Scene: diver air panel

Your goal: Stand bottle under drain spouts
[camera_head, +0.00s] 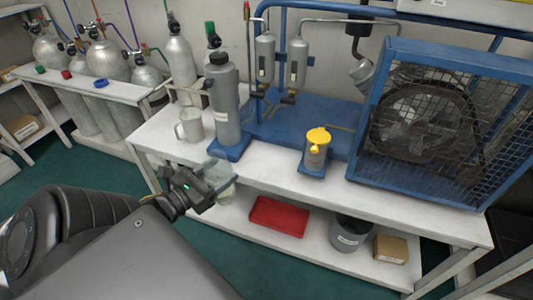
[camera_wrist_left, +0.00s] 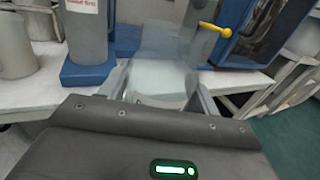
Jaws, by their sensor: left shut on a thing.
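My left gripper (camera_head: 212,180) is shut on a clear, translucent bottle (camera_head: 222,172), held in front of the bench's front edge, near the blue foot of the grey cylinder. In the left wrist view the bottle (camera_wrist_left: 160,75) stands between the two fingers, its upper part see-through and its lower part paler. Two grey filter housings (camera_head: 265,60) (camera_head: 298,65) hang on the blue frame, with brass drain spouts (camera_head: 288,98) at their lower ends. The spouts are behind and to the right of the bottle, apart from it. My right gripper is not in view.
A tall grey cylinder (camera_head: 224,105) and a mug (camera_head: 189,125) stand left on the white bench (camera_head: 270,166). A yellow-topped jar (camera_head: 317,147) stands right, beside the caged compressor (camera_head: 425,115). A red tray (camera_head: 279,216) lies on the lower shelf. The blue base below the spouts looks clear.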

